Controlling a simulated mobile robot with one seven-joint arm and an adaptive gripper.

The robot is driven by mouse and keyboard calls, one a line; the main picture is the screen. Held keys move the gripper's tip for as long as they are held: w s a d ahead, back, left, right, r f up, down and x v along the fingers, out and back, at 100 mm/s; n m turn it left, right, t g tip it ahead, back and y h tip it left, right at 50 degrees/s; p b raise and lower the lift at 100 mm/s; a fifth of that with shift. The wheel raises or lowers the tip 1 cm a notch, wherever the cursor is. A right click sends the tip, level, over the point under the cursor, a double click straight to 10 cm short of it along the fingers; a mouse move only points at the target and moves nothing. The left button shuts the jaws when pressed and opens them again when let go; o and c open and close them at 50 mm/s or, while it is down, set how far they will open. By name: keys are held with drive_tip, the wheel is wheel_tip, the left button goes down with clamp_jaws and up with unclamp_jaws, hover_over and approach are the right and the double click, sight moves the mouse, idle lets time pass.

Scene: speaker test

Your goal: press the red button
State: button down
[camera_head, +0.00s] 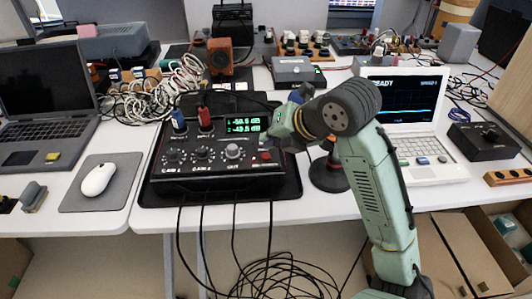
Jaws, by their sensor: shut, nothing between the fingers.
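A black control box (180,181) with knobs, red and blue connectors and a green-digit display lies on a black mat (289,185) in the middle of the table. The red button (265,156) is a small red spot at the right side of its top panel. My gripper (266,143) comes in from the right and is shut and empty. Its fingertips are close over the red button. I cannot tell whether they touch it. My wrist and arm hide the area to the right of the box.
A white laptop (432,158) stands to the right, beyond my arm. A dark laptop (45,95) and a white mouse (98,179) are at the left. Black cables (235,225) hang from the box over the front edge. Cluttered devices fill the back.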

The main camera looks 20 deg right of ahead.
sight(269, 154)
wheel_tip(269, 154, up, 6)
drive_tip(key=p, duration=0.3)
drive_tip(key=shift+f, duration=0.1)
idle(0.5)
